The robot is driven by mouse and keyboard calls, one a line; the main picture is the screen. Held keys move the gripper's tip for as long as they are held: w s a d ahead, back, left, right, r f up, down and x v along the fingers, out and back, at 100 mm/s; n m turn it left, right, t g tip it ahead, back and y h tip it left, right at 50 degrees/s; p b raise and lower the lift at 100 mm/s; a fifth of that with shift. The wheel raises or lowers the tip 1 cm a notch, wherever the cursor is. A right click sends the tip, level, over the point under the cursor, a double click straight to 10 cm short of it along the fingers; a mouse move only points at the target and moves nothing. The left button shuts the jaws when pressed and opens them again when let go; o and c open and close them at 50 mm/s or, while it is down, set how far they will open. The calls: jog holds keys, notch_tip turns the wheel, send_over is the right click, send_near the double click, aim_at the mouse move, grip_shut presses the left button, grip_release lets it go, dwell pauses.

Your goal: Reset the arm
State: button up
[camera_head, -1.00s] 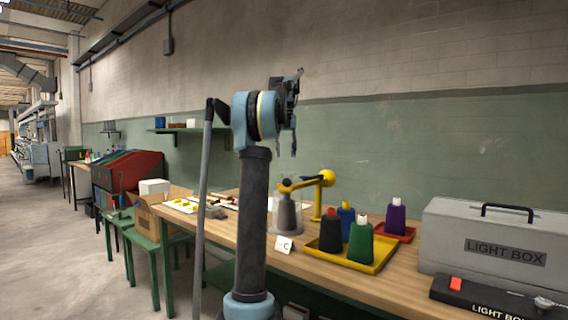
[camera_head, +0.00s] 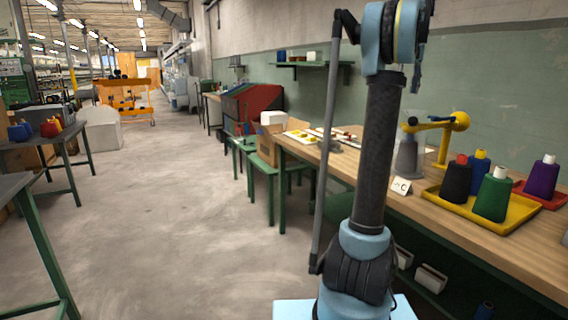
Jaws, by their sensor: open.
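My arm stands upright right of centre, in front of the workbench (camera_head: 455,227). Its upper end is cut off by the top of the picture. My gripper (camera_head: 416,78) hangs at the right of the arm's top, partly hidden behind the wrist joint. It is open, and I see nothing held in it. It is above the bench, left of the yellow lamp-like arm (camera_head: 440,125).
A yellow tray (camera_head: 433,195) holds black, blue and green thread cones; a purple cone (camera_head: 541,182) stands in a red tray behind. Green stools (camera_head: 262,185) stand left of the bench. The concrete floor (camera_head: 160,215) is clear; tables stand at left.

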jog(key=s+a+f+n+t, duration=0.1)
jog(key=s+a+f+n, duration=0.75)
jog(key=a, duration=0.25)
jog(key=s+a+f+n, duration=0.7)
jog(key=a+n, duration=0.3)
jog(key=a, duration=0.1)
jog(key=s+a+f+n, duration=0.4)
jog(key=s+f+n, duration=0.5)
jog(key=f, duration=0.4)
jog(key=s+a+f+n+t, duration=0.1)
jog(key=s+a+f+n, duration=0.4)
jog(key=s+f+n, duration=0.4)
notch_tip(320, 180, down, 5)
jog(key=shift+s+a+r, duration=0.2)
jog(key=shift+s, duration=0.55)
jog(key=shift+w+f, duration=0.2)
jog(key=shift+w, duration=0.25)
